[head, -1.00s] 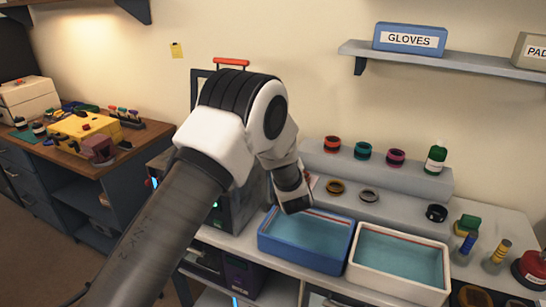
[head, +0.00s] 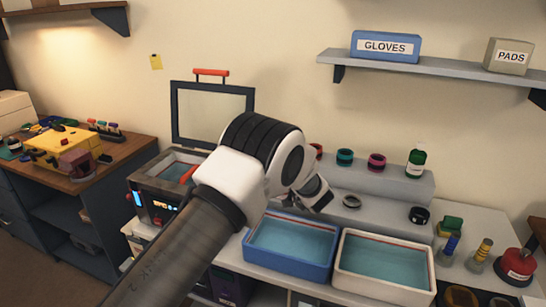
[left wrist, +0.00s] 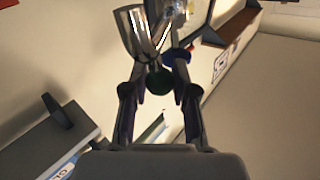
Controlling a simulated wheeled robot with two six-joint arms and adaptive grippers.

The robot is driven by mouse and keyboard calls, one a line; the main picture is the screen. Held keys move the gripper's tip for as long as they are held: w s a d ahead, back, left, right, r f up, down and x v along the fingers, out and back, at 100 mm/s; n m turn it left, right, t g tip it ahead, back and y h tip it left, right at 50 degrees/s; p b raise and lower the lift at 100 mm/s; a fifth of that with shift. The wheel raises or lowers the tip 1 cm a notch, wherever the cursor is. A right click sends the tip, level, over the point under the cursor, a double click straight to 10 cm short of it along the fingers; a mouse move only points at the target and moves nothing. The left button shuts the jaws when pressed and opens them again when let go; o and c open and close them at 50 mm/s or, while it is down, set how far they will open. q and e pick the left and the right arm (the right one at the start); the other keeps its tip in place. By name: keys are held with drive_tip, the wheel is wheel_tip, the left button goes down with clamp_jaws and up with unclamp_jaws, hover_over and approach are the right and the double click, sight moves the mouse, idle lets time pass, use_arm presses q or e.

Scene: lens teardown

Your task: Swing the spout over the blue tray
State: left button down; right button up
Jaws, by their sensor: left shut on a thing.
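The blue tray (head: 262,258), holding clear bluish liquid, stands on the bench left of the white tray. My left gripper (head: 318,194) is above and behind the blue tray, near its back right; my own arm hides most of it. In the left wrist view its fingers (left wrist: 157,82) are closed around a small dark green ball. A shiny metal curved piece (left wrist: 147,38), seemingly the spout, shows just beyond the fingers, with a blue and red part beside it. I cannot make out the spout in the head view. My right gripper is out of view.
The white tray (head: 388,290) stands to the right. Behind is a grey step with several lens rings and a green bottle (head: 415,163). At left is a machine with a raised lid (head: 212,116). A shelf (head: 440,66) hangs above.

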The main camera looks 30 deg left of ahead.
use_arm(q)
drive_tip(key=c, duration=0.9)
unclamp_jaws()
drive_tip(key=shift+r, duration=0.1)
drive_tip(key=shift+s, duration=0.1)
drive_tip(key=v, duration=0.7)
drive_tip(key=shift+d, duration=0.2)
drive_tip(key=shift+s+a, duration=0.1)
